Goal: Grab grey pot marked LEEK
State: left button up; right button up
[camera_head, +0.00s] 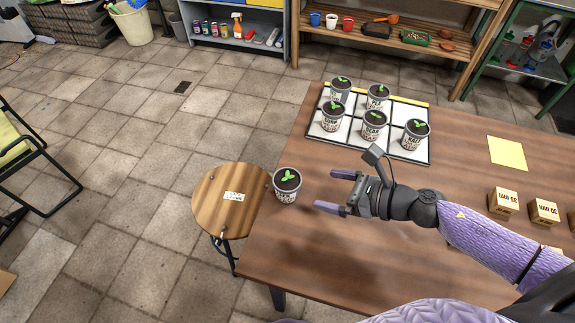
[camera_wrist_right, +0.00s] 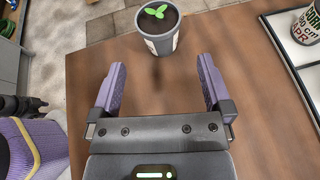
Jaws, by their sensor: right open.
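A grey pot (camera_head: 287,186) with dark soil and a green seedling stands upright at the table's left edge, beside the round stool. Its label is too small to read surely as LEEK. My right gripper (camera_head: 327,190) is open and empty, to the right of this pot, with its fingers pointing at it. In the right wrist view the pot (camera_wrist_right: 158,32) is beyond the fingertips, apart from them, roughly centred between the two purple fingers (camera_wrist_right: 160,75). My left gripper is not seen.
Several similar labelled seedling pots stand on a white gridded tray (camera_head: 415,155) at the back of the table (camera_head: 330,265). A wooden stool (camera_head: 212,205) stands against the left edge. Small boxes (camera_head: 503,201) and a yellow sheet (camera_head: 507,153) lie at right.

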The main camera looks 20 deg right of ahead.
aim_at(287, 179)
jog(key=x, duration=0.9)
jog(key=shift+w+a+r, duration=0.15)
jog(key=shift+a, duration=0.2)
jog(key=shift+r, duration=0.1)
jog(key=c, duration=1)
